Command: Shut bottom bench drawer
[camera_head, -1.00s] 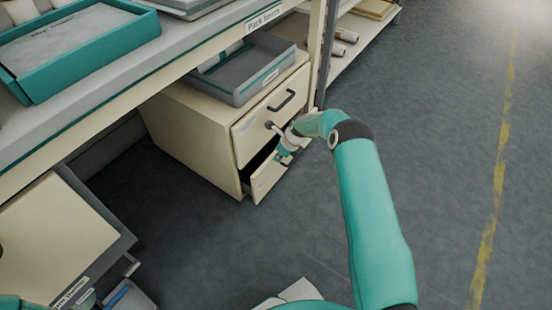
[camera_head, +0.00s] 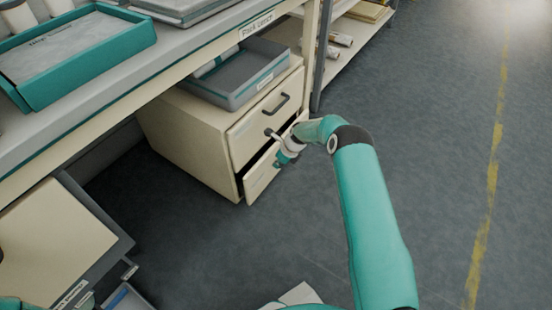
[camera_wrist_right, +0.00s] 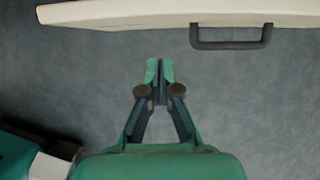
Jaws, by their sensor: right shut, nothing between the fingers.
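The bottom drawer (camera_head: 262,174) is in the cream drawer unit (camera_head: 190,140) under the bench. Its front stands slightly out, with a narrow dark gap beside and above it. The top drawer (camera_head: 250,135) above it looks closed and has a dark handle (camera_head: 279,104). My right gripper (camera_head: 280,161) is at the bottom drawer's front; whether it touches cannot be told. In the right wrist view my right gripper (camera_wrist_right: 159,68) is shut and empty, below a cream drawer front (camera_wrist_right: 140,14) with a dark handle (camera_wrist_right: 232,43). My left gripper is out of view.
A grey tray (camera_head: 235,85) sits on top of the drawer unit. The bench (camera_head: 150,70) overhangs it and carries a teal tray (camera_head: 130,48). A shelf with rolls (camera_head: 340,39) stands behind. A cream-topped box (camera_head: 55,240) is at lower left. The floor right of my arm is clear.

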